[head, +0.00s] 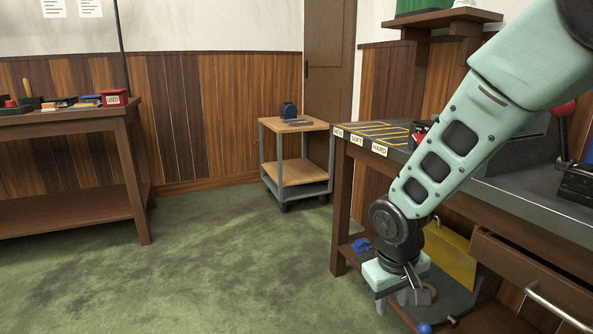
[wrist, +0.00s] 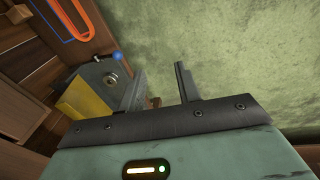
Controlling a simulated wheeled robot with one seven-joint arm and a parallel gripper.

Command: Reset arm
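My arm (head: 450,150) reaches down from the upper right in the head view, in front of the right-hand workbench. My gripper (head: 404,300) hangs low beside the bench's front, near its lower shelf. In the wrist view my gripper (wrist: 162,85) has its two fingers apart with a clear gap between them. Nothing is held; green carpet shows beyond the gap. In the head view the gripper's fingers are partly hidden by its own body.
The right workbench (head: 545,205) has a drawer with a metal handle (head: 560,311). A small cart (head: 298,172) and a left table (head: 70,122) stand farther off. The green carpet (head: 230,260) between is clear.

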